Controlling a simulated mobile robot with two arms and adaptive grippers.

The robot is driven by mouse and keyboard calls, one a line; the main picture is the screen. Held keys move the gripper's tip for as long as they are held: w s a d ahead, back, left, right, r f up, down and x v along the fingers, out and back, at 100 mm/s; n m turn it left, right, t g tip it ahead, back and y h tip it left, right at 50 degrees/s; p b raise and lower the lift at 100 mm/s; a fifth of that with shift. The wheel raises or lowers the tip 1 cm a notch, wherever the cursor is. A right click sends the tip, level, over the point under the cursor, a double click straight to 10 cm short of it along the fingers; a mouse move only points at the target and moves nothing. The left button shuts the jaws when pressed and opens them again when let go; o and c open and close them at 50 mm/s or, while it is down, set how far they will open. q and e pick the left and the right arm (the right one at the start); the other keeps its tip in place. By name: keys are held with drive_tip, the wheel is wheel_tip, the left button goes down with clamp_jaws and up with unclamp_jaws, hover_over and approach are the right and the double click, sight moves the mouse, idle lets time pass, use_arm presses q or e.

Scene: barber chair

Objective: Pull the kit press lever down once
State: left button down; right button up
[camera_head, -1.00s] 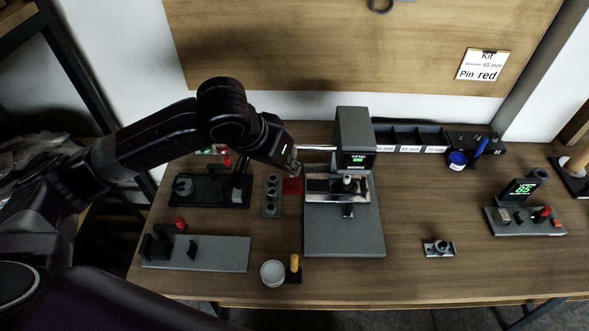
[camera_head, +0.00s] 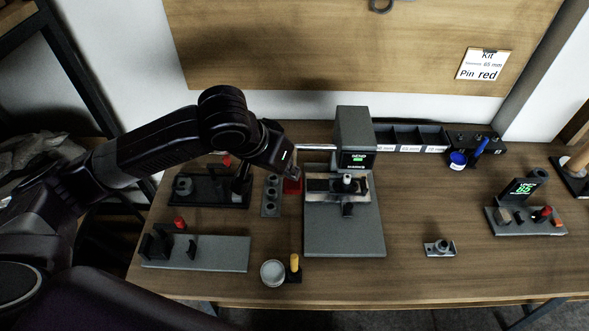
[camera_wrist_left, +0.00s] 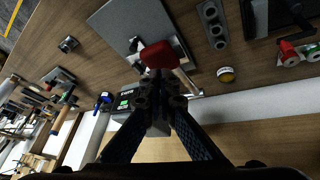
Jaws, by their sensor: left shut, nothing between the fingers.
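The kit press (camera_head: 355,130) is a grey upright block on a grey base plate (camera_head: 345,236), with a small green-lit display. Its silver lever rod (camera_head: 316,147) reaches left from the head. A red grip (camera_head: 293,187) shows just below my left gripper (camera_head: 295,173). In the left wrist view the red grip (camera_wrist_left: 160,55) lies just beyond the fingertips of my left gripper (camera_wrist_left: 160,88), with the silver rod (camera_wrist_left: 187,82) beside it. My left gripper is shut and holds nothing. I cannot tell whether it touches the grip. My right gripper is not in view.
A grey block with holes (camera_head: 271,196) stands close left of the press. Black fixtures (camera_head: 205,190) lie further left. The table right of the press is mostly clear.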

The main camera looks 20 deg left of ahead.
sight(288, 193)
use_arm(q)
drive_tip(key=shift+s+d+f+b, duration=0.15)
drive_tip(key=shift+f+b, duration=0.25)
drive_tip(key=shift+f, duration=0.55)
drive_tip(key=shift+s+a+f+b, duration=0.1)
drive_tip(key=shift+s+f+b, duration=0.2)
drive_tip(key=shift+f, duration=0.6)
drive_tip(key=shift+s+d+f+b, duration=0.1)
drive_tip(key=shift+f+b, duration=0.35)
drive_tip(key=shift+f, duration=0.5)
drive_tip(key=shift+s+f, duration=0.2)
drive_tip(key=shift+f, duration=0.1)
drive_tip(key=r+p, duration=0.2)
drive_tip(key=p, duration=0.1)
drive_tip(key=w+r+p, duration=0.1)
drive_tip(key=r+p, duration=0.2)
drive_tip(key=shift+w+r, duration=0.1)
drive_tip(key=shift+r, duration=0.2)
drive_tip(key=shift+r+p, duration=0.15)
drive_tip(key=shift+p, duration=0.25)
drive_tip(key=shift+w+a, duration=0.2)
